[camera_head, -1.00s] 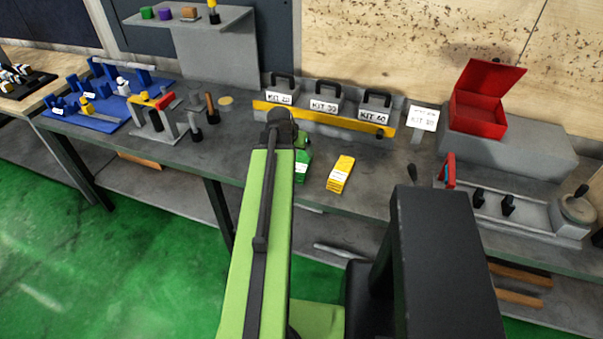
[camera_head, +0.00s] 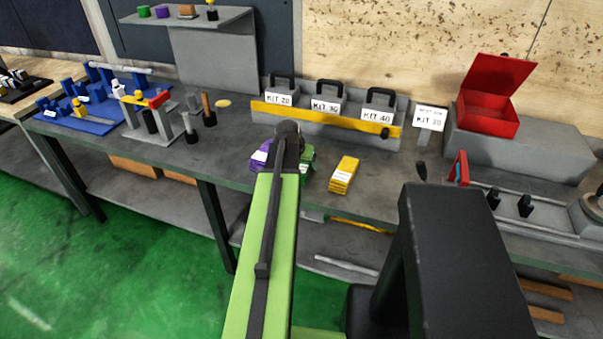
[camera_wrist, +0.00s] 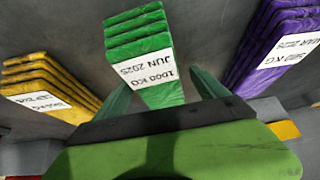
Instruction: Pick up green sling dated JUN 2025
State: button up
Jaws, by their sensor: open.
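In the wrist view, a folded green sling (camera_wrist: 140,45) lies on the grey bench top. Its white label (camera_wrist: 143,69) reads 1000 KG and JUN 2025. My gripper (camera_wrist: 161,82) is open and empty, with one finger on either side of the label end of the green sling. I cannot tell whether the fingers touch it. In the head view, my arm hides most of the green sling (camera_head: 307,156), and only its right edge shows.
A purple sling (camera_wrist: 270,45) labelled MAR 2026 lies right of the green one in the wrist view. A yellow sling (camera_wrist: 45,80) lies left. In the head view, a yellow rail (camera_head: 330,118) and kit boxes (camera_head: 326,106) stand behind the slings. A red box (camera_head: 488,118) stands right.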

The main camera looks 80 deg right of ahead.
jog(key=shift+r, duration=0.15)
grip_shut()
dwell(0.4)
